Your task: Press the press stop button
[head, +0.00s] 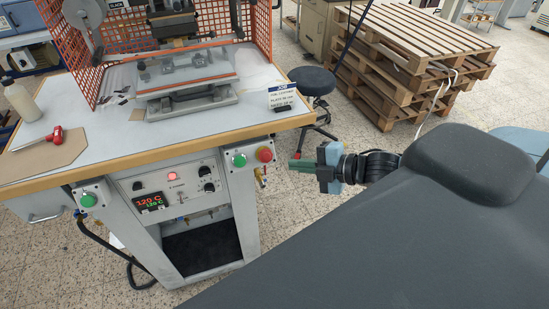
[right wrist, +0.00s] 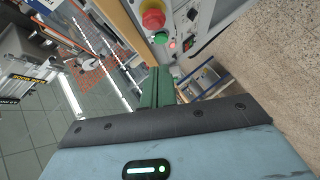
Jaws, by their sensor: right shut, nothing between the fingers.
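The press stop button is a round red button (head: 265,154) on a small grey box at the right front of the press table. It also shows near the top of the right wrist view (right wrist: 153,18). A green button (head: 240,160) sits just left of it on the same box. My right gripper (head: 292,165) is shut and empty, with green fingers pointing left toward the box. Its tips are just right of the red button in the head view and look apart from it. In the right wrist view the fingers (right wrist: 157,72) lie below both buttons. My left gripper is not in view.
The control panel (head: 168,190) has a red display and knobs. Another green button (head: 88,200) is at its left. The press (head: 185,75) stands on the table (head: 240,118) inside an orange guard. A stool (head: 313,80) and pallets (head: 420,45) stand behind my right arm.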

